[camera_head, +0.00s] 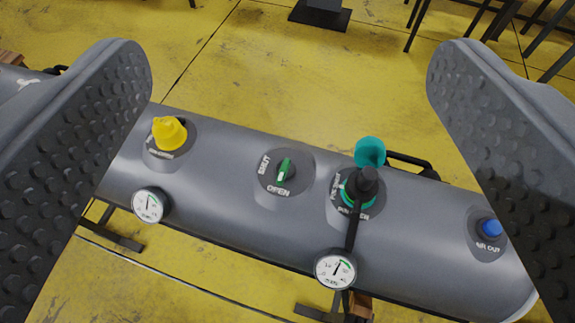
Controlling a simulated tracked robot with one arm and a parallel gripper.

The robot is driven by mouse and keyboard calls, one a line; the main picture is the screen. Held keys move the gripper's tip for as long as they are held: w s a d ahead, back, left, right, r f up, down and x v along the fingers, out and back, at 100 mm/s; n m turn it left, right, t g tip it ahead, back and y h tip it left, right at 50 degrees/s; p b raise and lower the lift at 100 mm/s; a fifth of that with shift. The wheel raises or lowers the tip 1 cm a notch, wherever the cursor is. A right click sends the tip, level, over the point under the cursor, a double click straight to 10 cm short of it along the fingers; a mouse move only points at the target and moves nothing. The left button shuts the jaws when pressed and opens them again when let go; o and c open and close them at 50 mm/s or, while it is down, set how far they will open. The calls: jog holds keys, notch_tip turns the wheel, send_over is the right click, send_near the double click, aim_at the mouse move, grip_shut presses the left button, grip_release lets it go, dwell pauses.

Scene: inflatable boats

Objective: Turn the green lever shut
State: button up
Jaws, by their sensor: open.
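The green lever (285,170) stands on a dark round patch on top of the grey inflatable tube (230,207), near the middle of the view. Its white-marked end points down toward the word OPEN; the word SHUT is printed at the patch's left. My gripper (291,75) is open, its two dark studded fingers at the left and right sides of the view. The lever lies between and beyond them, with nothing touching it.
A yellow cap (169,133) sits left of the lever. A black fitting with a teal cap (370,152) and hose stands right. Gauges (148,205) and (335,270) hang on the tube's near side. A blue plug (491,228) is far right. Yellow floor surrounds it.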

jog(key=w+d+f+n+g+h+p, duration=0.1)
jog(key=w+f+n+g+p, duration=0.25)
jog(key=w, duration=0.65)
jog(key=n+g+y+p, duration=0.1)
jog(key=n+g+p, duration=0.7)
jog(key=n+g, duration=0.35)
send_over(283, 169)
notch_tip(283, 169, down, 29)
jog(key=shift+m, duration=0.4)
notch_tip(283, 169, down, 14)
jog(key=shift+r+b, duration=0.1)
jog(key=shift+b, duration=0.45)
jog(key=c, duration=1)
